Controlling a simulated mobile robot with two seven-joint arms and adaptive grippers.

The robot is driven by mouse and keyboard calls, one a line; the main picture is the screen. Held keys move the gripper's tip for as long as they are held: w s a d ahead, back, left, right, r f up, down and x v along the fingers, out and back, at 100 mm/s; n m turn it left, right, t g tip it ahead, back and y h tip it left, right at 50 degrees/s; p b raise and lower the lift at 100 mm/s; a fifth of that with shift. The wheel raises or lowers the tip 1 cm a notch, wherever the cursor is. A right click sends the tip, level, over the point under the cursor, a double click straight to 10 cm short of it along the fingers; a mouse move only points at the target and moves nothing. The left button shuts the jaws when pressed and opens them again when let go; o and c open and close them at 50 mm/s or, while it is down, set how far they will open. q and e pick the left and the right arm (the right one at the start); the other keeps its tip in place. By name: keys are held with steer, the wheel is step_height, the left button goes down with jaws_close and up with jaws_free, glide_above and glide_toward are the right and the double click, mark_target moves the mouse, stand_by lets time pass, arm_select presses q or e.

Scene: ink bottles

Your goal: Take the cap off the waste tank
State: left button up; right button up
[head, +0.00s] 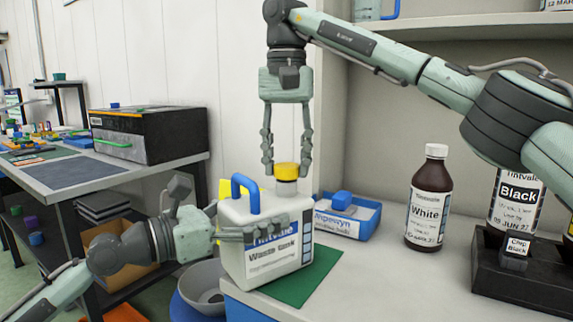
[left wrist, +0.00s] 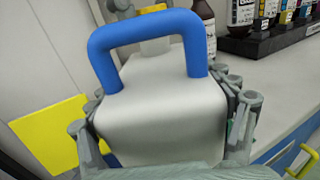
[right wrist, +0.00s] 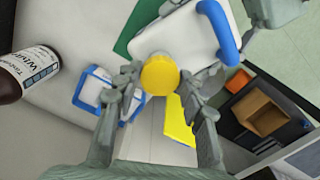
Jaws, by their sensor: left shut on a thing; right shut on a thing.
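The waste tank (head: 262,258) is a white jug with a blue handle (head: 246,190), standing upright on a green mat (head: 318,272) at the counter's near left corner. My left gripper (head: 238,234) is shut around the tank's body. In the left wrist view the tank (left wrist: 160,115) sits between its fingers. My right gripper (head: 286,170) points down from above and is shut on the yellow cap (head: 287,171). The cap (right wrist: 160,75) also shows between its fingertips in the right wrist view. The cap is at the top of the tank's neck; I cannot tell whether it is loose.
A brown White bottle (head: 430,200) stands right of the tank. A blue-edged tray (head: 362,228) lies behind it. A black rack (head: 520,275) with ink bottles is at the right. A grey bowl (head: 203,290) sits below, left of the counter. The counter's middle is clear.

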mark_target(226, 221)
steer(key=shift+r, duration=0.1)
steer(key=shift+r, duration=2)
arm_select(q)
steer(key=o, duration=2.3)
steer(key=v, duration=1.2)
